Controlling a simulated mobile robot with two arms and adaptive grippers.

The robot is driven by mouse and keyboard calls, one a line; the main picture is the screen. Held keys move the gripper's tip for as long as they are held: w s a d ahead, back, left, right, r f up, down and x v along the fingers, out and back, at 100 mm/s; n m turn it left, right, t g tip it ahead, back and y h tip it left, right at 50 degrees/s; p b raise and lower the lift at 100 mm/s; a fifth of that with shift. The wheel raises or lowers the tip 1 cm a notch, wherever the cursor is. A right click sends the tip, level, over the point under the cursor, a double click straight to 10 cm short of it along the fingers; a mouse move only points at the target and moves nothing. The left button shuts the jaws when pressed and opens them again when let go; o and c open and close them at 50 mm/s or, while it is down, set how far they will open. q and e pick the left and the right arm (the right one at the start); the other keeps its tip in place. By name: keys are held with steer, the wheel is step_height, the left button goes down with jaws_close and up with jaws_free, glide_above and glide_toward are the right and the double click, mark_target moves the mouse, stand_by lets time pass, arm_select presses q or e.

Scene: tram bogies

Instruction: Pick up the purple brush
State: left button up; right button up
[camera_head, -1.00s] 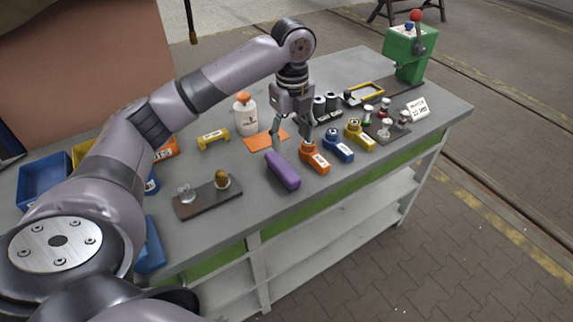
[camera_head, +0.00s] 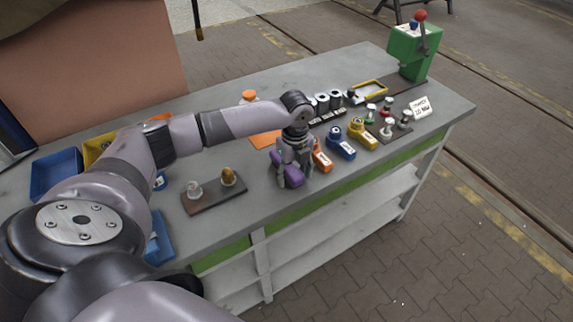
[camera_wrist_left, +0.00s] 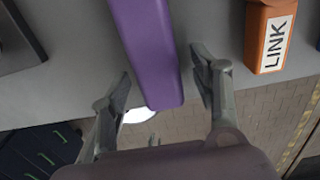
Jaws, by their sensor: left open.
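The purple brush (camera_head: 291,171) lies on the grey table near its front edge. In the left wrist view the brush (camera_wrist_left: 148,45) is a long purple block that runs down between the two fingers. My left gripper (camera_head: 292,178) is lowered over the brush and hides part of it. In the left wrist view the left gripper (camera_wrist_left: 160,88) is open, one finger on each side of the brush, with visible gaps. My right gripper is not in view.
An orange block marked LINK (camera_wrist_left: 270,38) stands close to the right finger; blue (camera_head: 341,146) and yellow (camera_head: 361,132) blocks stand beyond it. A dark board (camera_head: 214,194) with two small items lies left of the brush.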

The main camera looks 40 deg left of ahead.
arm_select(q)
steer(key=shift+f, duration=0.1)
steer(key=c, duration=1.3)
